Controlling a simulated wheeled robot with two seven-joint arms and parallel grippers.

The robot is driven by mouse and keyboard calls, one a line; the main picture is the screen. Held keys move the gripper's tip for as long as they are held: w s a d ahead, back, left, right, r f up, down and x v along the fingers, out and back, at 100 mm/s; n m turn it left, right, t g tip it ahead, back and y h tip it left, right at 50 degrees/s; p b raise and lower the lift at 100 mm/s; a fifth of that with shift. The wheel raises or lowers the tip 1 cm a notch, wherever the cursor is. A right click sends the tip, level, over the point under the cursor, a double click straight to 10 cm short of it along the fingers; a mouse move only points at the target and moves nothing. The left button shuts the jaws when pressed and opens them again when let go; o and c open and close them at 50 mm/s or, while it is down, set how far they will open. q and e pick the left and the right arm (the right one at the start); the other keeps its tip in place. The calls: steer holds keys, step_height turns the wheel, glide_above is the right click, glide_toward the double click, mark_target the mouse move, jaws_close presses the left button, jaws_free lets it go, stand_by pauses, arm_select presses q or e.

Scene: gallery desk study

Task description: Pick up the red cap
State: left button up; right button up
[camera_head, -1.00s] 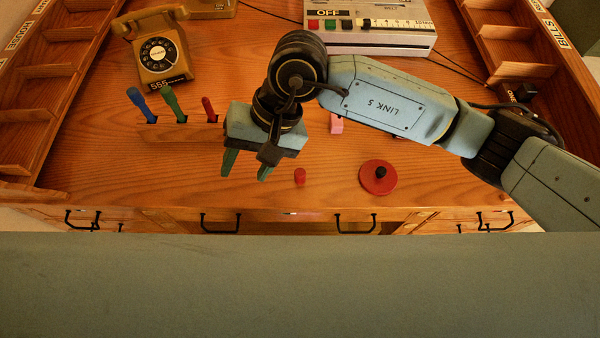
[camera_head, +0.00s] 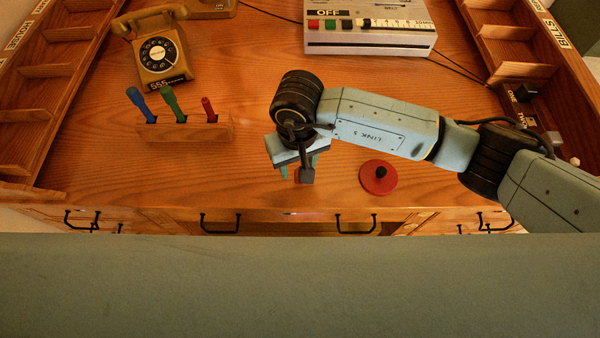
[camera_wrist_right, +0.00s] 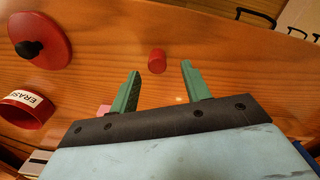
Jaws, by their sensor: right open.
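The red cap (camera_wrist_right: 157,60) is a small red cylinder on the wooden desk. In the right wrist view it lies just beyond the fingertips of my right gripper (camera_wrist_right: 160,70), in line with the gap between them. The green fingers are apart with nothing between them. In the head view my right gripper (camera_head: 298,170) is over the cap's spot and covers most of it; only a bit of red (camera_head: 297,175) shows between the fingers. I cannot tell the exact height of the fingers above the desk. My left gripper is out of view.
A red disc with a black knob (camera_head: 378,178) lies right of the gripper. A wooden holder (camera_head: 190,133) with blue, green and red tools stands left. A telephone (camera_head: 160,55) and a white machine (camera_head: 370,38) are farther back. A red ring marked ERASE (camera_wrist_right: 28,108) shows in the wrist view.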

steer(key=f, duration=0.4)
steer(key=shift+d, duration=0.2)
jaws_close()
